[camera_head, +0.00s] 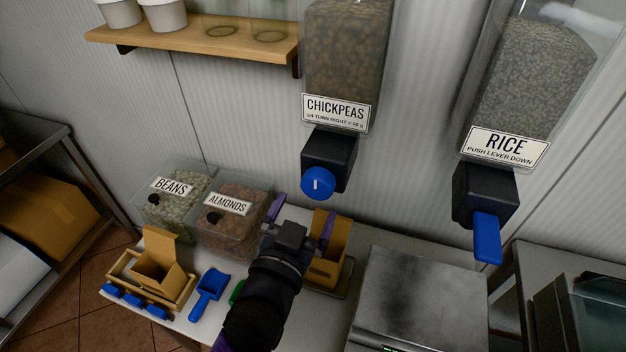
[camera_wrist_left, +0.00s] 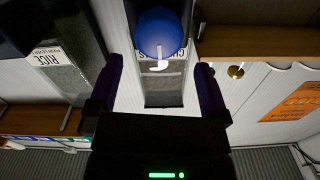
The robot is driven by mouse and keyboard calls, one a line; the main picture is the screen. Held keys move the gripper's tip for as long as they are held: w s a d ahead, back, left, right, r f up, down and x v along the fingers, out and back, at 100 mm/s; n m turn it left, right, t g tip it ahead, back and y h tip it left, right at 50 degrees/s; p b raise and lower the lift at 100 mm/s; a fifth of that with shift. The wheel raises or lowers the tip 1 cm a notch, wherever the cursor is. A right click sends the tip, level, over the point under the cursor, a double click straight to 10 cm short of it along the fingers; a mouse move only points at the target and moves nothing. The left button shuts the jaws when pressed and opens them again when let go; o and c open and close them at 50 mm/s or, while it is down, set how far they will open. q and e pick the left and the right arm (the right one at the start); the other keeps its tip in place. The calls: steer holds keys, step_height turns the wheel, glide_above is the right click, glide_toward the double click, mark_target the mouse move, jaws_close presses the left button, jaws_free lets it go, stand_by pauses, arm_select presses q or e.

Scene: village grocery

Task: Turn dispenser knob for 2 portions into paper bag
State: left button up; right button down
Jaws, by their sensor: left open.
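The chickpea dispenser (camera_head: 347,60) hangs on the wall; its label reads "1/4 turn right = 50 g". Its round blue knob (camera_head: 318,183) has a white mark, upright in the head view. A brown paper bag (camera_head: 340,238) stands open on the counter below the dispenser, partly hidden by my left gripper (camera_head: 302,217). That gripper is open and empty, with purple fingers on either side, below and in front of the knob. In the left wrist view, the knob (camera_wrist_left: 160,32) shows ahead, beyond and between the fingertips (camera_wrist_left: 160,75), apart from them. My right gripper is out of view.
A rice dispenser (camera_head: 535,75) with a blue lever (camera_head: 487,238) hangs at the right, above a metal scale (camera_head: 420,296). Bins of beans (camera_head: 165,212) and almonds (camera_head: 225,232), a wooden tray (camera_head: 178,294) and a blue scoop (camera_head: 209,291) occupy the counter's left.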

mark_target(316, 190)
arm_select(q)
steer(key=x, duration=0.5)
steer(key=shift+s+d, duration=0.1)
steer(key=shift+w+d, duration=0.15)
steer(key=shift+w, duration=0.35)
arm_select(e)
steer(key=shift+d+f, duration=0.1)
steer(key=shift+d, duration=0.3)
arm_select(q)
steer(key=shift+c, duration=0.3)
